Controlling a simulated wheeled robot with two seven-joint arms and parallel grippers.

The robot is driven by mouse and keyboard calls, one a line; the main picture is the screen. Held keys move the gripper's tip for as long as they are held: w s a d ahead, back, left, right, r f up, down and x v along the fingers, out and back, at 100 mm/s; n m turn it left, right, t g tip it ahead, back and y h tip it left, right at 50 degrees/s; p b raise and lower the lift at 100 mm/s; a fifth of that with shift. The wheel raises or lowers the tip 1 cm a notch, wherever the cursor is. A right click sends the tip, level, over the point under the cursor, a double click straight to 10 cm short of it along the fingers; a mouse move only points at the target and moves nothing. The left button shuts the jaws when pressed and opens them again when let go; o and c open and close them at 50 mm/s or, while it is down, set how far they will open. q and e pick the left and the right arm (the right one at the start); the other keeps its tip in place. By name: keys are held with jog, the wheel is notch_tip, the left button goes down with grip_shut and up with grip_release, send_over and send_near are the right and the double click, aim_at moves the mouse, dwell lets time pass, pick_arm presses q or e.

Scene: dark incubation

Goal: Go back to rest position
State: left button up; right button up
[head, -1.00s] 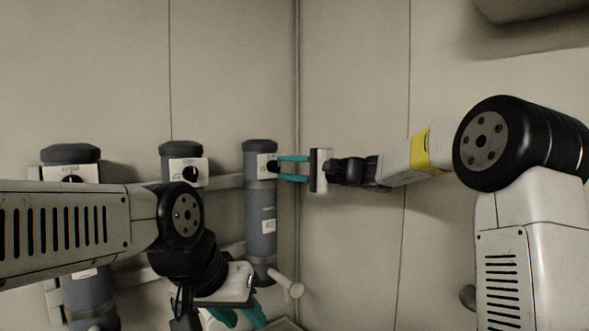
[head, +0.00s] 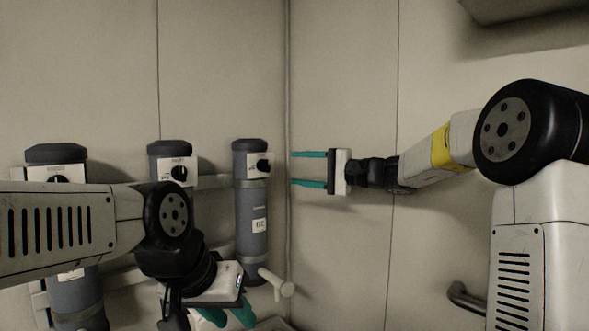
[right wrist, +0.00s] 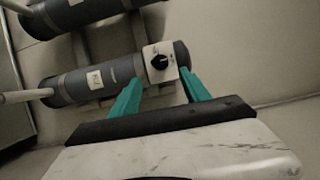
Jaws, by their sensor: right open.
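My right gripper (head: 293,169) is open and empty in the head view, to the right of the rightmost grey cylinder (head: 251,215). A gap separates its teal fingertips from that cylinder's black knob (head: 263,165) on a white plate. In the right wrist view, the knob (right wrist: 159,62) shows beyond and between the spread fingers (right wrist: 162,95). My left gripper (head: 226,318) hangs low in the head view, below its black wrist, pointing down. Its teal fingers are partly cut off by the lower edge, so its opening is unclear.
A middle cylinder (head: 170,150) and a left cylinder (head: 56,154), partly hidden by my left arm, stand along the wall. A pale peg-like handle (head: 277,283) sticks out below the right cylinder. A metal wall handle (head: 464,298) is at lower right. The right wall is otherwise bare.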

jog(key=shift+s+d, duration=0.1)
jog(key=shift+d, duration=0.1)
